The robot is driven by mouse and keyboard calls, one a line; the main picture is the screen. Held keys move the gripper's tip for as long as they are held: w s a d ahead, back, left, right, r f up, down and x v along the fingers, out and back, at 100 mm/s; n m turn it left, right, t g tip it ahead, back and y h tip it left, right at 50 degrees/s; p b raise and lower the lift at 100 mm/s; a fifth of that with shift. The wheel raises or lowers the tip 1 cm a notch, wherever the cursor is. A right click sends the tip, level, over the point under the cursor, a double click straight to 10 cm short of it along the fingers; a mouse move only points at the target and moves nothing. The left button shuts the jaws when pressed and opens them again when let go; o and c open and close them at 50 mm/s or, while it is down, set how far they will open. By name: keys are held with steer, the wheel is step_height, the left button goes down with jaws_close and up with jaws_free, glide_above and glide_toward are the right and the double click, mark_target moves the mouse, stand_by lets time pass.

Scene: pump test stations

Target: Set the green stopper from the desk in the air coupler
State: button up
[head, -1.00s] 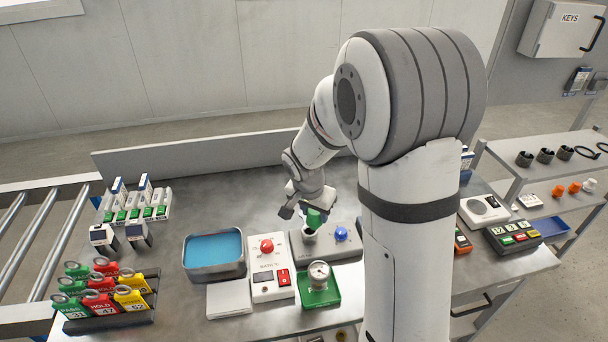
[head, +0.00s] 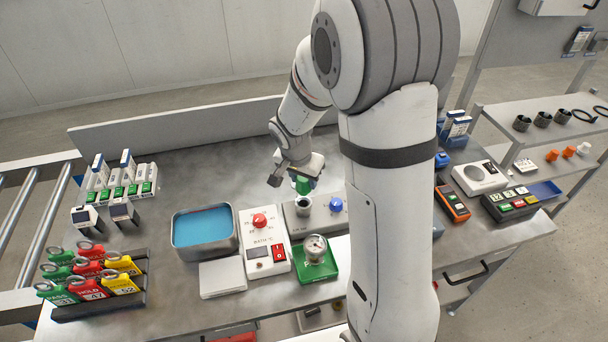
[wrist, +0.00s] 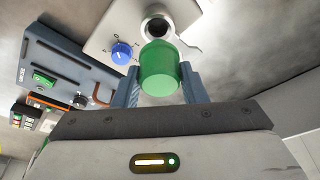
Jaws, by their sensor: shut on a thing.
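My gripper (head: 290,184) is shut on the green stopper (head: 303,185). In the wrist view the stopper (wrist: 160,70) sits between the two fingers (wrist: 160,88). The air coupler is a round metal socket (head: 303,204) on a grey box with a blue knob. In the head view the stopper is just above the socket and overlaps its rear edge. In the wrist view the dark open mouth of the socket (wrist: 157,26) shows beyond the stopper, so the stopper is not inside it. I cannot tell the exact gap.
The blue knob (head: 336,204) stands close right of the socket. A panel with a red knob (head: 260,220) is to its left. A gauge on a green tray (head: 318,262) is in front. A blue-filled tin (head: 204,228) and colored tags (head: 92,272) lie farther left.

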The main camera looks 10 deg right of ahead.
mark_target(303, 190)
steer(key=shift+f+b, duration=0.75)
steer(key=shift+f, duration=0.65)
steer(key=shift+f+b, duration=0.85)
steer(key=shift+b, duration=0.2)
steer(key=shift+f+b, duration=0.45)
steer(key=shift+b, duration=0.2)
steer(key=o, duration=1)
steer(key=shift+o, duration=0.2)
